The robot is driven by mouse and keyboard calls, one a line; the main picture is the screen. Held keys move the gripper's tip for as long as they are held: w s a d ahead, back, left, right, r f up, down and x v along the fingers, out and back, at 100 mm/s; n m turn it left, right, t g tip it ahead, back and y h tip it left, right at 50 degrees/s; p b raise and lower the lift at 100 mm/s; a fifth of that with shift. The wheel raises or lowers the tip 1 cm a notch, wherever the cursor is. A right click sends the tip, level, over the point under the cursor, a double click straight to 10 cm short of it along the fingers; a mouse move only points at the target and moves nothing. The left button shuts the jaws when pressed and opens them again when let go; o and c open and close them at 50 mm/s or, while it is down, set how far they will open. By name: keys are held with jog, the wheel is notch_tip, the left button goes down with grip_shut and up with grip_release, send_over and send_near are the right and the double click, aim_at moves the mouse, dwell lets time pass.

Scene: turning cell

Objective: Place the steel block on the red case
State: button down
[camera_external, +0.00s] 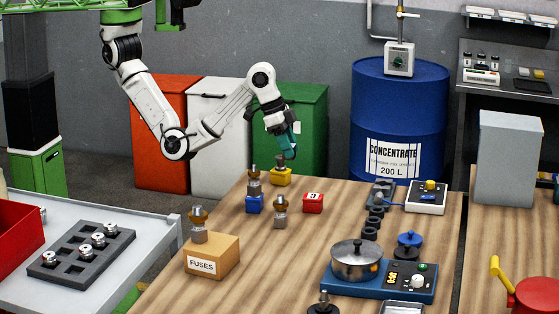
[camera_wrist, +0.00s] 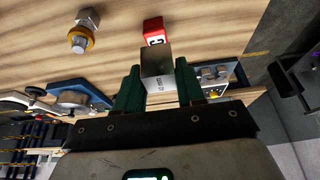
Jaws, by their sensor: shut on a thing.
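My gripper (camera_external: 290,153) is at the far end of the wooden table, its teal fingers pointing down. In the wrist view my gripper (camera_wrist: 158,85) is shut on the steel block (camera_wrist: 157,62), a grey block with small marks on its face. In the external view the block is hard to make out by the fingertips. The small red case (camera_external: 313,203) stands on the table, nearer the camera and right of my gripper. In the wrist view the red case (camera_wrist: 153,26) shows just beyond the block, apart from the fingers.
A yellow case (camera_external: 281,176) with a dark grey part on it is right below my gripper. A blue case (camera_external: 254,204) with a brass-topped part and a free-standing brass-topped part (camera_external: 280,213) are near the red case. A fuses box (camera_external: 211,257) and a pot (camera_external: 356,260) stand nearer.

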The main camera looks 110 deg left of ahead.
jog(key=w+f, duration=0.6)
jog(key=shift+w+d+f, duration=0.1)
jog(key=shift+w+d, duration=0.25)
jog(key=shift+d, duration=0.05)
jog(key=shift+w+f, duration=0.15)
jog(key=shift+f, duration=0.05)
jog(key=shift+w+f+p, duration=0.15)
jog(key=shift+f+p, duration=0.15)
jog(key=shift+f, duration=1.4)
jog(key=shift+f, duration=0.15)
jog(key=c, duration=0.7)
grip_release()
jog(key=v, duration=1.2)
